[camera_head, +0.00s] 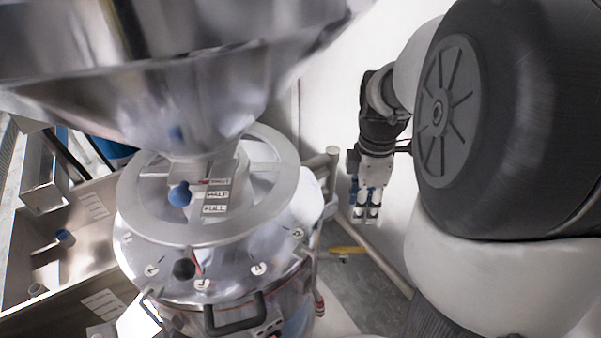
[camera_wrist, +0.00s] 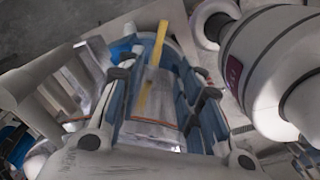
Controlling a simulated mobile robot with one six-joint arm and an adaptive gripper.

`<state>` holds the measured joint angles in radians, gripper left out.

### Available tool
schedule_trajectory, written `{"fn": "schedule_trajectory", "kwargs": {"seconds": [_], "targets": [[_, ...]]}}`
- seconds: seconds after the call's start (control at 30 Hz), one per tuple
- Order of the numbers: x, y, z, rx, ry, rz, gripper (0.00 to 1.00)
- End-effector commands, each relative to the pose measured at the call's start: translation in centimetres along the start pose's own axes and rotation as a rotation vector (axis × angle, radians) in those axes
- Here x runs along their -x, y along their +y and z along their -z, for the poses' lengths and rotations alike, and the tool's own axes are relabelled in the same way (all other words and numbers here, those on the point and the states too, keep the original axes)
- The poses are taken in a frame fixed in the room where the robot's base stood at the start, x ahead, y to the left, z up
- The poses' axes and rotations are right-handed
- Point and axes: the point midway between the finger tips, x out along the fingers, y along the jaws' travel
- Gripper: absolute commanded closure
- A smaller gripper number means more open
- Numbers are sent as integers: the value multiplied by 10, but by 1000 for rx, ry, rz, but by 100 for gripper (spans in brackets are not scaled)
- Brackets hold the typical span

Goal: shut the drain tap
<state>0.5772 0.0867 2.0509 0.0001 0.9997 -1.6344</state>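The drain tap's yellow lever (camera_head: 346,249) sticks out low on the right side of the steel vessel (camera_head: 215,262) in the head view. In the wrist view the yellow lever (camera_wrist: 158,50) runs lengthwise in the gap between my fingers. My gripper (camera_head: 366,214) points down, to the right of the vessel and above the lever in the head picture. In the wrist view its blue-grey fingers (camera_wrist: 155,92) are spread with nothing held. They appear apart from the lever, but the exact distance is unclear. The tap's body is mostly hidden.
A large steel hopper (camera_head: 190,75) stands over the vessel. A blue knob (camera_head: 179,194) sits beside the shut, half and full labels. A grey post and rail (camera_head: 375,255) stand close to the lever. A steel trough (camera_head: 75,215) is at the left; a white wall is behind.

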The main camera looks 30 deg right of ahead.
Motion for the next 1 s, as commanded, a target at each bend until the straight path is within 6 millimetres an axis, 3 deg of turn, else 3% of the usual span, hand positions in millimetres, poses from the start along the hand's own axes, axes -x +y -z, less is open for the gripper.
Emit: {"fn": "schedule_trajectory", "kwargs": {"seconds": [0.4, 0.6, 0.8, 1.0], "targets": [[-94, -2, 1, -1, 0, 6, 67], [-131, -2, 1, -2, 0, 4, 67], [-150, -1, 1, -2, 0, 1, 67], [-155, -1, 1, -2, 0, 0, 67]]}}
